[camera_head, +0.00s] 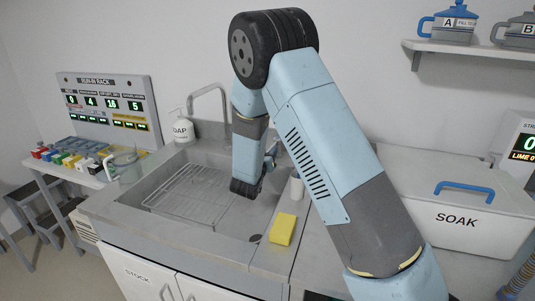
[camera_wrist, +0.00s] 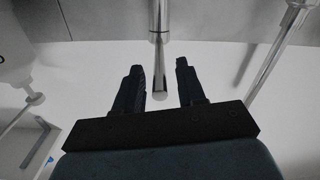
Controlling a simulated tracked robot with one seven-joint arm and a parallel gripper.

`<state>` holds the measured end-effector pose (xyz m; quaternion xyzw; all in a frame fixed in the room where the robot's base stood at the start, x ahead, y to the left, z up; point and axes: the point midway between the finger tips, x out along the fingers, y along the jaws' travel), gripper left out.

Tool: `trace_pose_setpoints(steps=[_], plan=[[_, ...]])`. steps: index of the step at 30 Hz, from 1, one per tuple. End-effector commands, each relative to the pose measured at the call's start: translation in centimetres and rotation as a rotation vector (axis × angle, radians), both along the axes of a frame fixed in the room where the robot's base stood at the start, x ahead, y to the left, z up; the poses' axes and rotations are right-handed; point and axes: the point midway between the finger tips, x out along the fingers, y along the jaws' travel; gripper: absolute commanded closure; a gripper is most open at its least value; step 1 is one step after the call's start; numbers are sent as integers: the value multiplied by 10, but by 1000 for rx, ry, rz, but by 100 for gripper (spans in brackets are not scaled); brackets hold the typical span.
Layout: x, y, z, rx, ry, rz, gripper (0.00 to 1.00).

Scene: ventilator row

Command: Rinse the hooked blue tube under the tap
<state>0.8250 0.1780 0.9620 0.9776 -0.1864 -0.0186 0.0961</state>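The sink (camera_head: 130,208) has a curved metal tap (camera_head: 208,91) at its back wall. In the wrist view my gripper (camera_wrist: 158,75) has its two dark fingers apart. A metal rod with a rounded end (camera_wrist: 160,60) shows between and beyond them, seemingly part of the tap; I cannot tell whether they touch it. A second metal pipe (camera_wrist: 280,55) slants at the right. In the head view my arm reaches down over the sink and hides most of my gripper. I cannot make out the hooked blue tube in either view.
A soap bottle (camera_head: 182,127) stands left of the tap. A wire rack (camera_head: 185,190) lies in the sink. A white SOAK box (camera_head: 455,235) stands at right; coloured items line the left counter.

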Motion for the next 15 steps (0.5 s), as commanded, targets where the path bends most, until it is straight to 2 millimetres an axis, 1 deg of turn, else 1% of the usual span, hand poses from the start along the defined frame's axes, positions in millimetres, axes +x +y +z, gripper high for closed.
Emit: trace_pose_setpoints(steps=[8,15], plan=[[1,0,0,0,0,1,60],[1,0,0,0,0,1,82]])
